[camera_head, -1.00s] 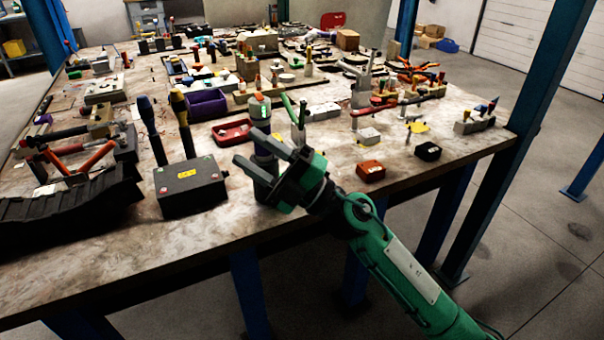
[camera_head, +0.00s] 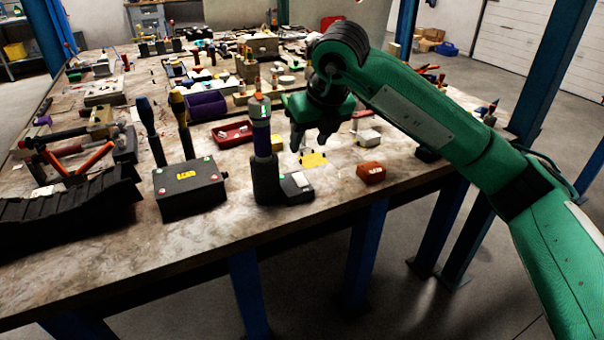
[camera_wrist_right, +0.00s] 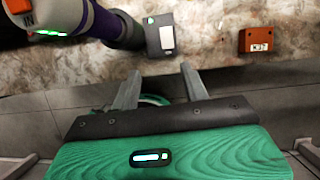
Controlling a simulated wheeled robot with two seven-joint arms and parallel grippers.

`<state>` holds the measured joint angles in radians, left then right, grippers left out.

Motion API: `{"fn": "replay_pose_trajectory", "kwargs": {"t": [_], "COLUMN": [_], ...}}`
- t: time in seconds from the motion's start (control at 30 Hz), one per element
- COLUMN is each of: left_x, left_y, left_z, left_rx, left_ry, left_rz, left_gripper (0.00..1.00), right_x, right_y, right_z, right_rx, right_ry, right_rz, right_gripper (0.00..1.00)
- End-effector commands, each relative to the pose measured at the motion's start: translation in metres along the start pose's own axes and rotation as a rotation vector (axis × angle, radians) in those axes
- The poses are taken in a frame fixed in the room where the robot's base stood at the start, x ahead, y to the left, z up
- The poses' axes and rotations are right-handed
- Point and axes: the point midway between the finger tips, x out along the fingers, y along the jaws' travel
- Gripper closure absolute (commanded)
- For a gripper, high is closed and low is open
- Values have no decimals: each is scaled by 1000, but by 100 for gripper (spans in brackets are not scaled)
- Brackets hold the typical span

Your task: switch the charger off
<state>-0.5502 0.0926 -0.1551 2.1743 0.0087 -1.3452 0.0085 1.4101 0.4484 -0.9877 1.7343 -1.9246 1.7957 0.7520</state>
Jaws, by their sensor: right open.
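The charger is a black base (camera_head: 268,184) at the table's front edge, with a low block (camera_head: 298,184) on its right bearing a pale plate. A purple-and-grey tool (camera_head: 262,135) with an orange top stands upright in it. In the right wrist view the charger's block (camera_wrist_right: 160,38) shows a pale switch-like plate and a small lit green spot; the switch position is unclear. My right gripper (camera_head: 311,139) is open and empty, pointing down above and right of the charger. In the wrist view its fingers (camera_wrist_right: 160,72) appear below the block, apart from it. My left gripper is out of view.
A black box (camera_head: 190,188) with a yellow label stands left of the charger. An orange-red box (camera_head: 371,173) sits to its right, a red tray (camera_head: 232,133) behind. Bare tabletop lies in front of the charger. Tools crowd the table further back.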

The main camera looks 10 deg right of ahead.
Motion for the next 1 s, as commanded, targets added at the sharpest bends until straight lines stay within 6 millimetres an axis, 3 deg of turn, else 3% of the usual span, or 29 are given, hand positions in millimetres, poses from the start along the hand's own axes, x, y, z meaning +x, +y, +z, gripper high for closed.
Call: {"fn": "replay_pose_trajectory", "kwargs": {"t": [0.17, 0.7, 1.0], "left_x": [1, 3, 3], "left_y": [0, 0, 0], "left_z": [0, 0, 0], "left_rx": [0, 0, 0], "left_ry": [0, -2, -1], "left_rz": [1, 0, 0], "left_gripper": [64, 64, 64], "right_x": [2, 106, 132], "right_y": [-9, -12, -14], "right_z": [1, 0, 0], "right_rx": [13, 11, 12], "right_ry": [5, 7, 4], "right_rz": [-47, -41, -41], "right_gripper": [55, 55, 55]}}
